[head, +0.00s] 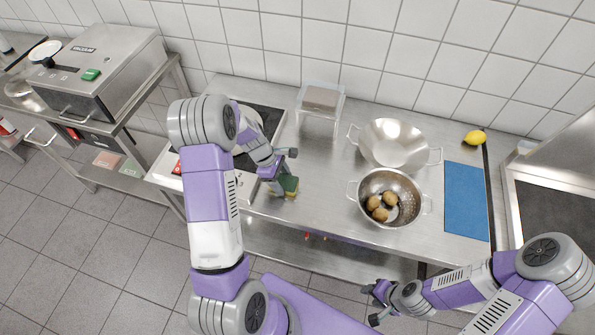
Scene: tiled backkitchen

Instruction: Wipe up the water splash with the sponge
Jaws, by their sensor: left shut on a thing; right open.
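The sponge (291,186), dark green and yellow, is at the front part of the steel counter (325,183), left of the colander. My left gripper (279,188) reaches down over it from the left and is shut on it. Whether the sponge touches the counter is hard to tell. I cannot make out a water splash; the arm and gripper cover part of the counter near the sponge. My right gripper (374,304) is open and empty, low in front of the counter, apart from everything on it.
A colander (409,220) with several potatoes (380,213) and a steel bowl (393,145) stand right of the sponge. A clear stand (320,103) is at the back. A vacuum machine (100,75) stands far left.

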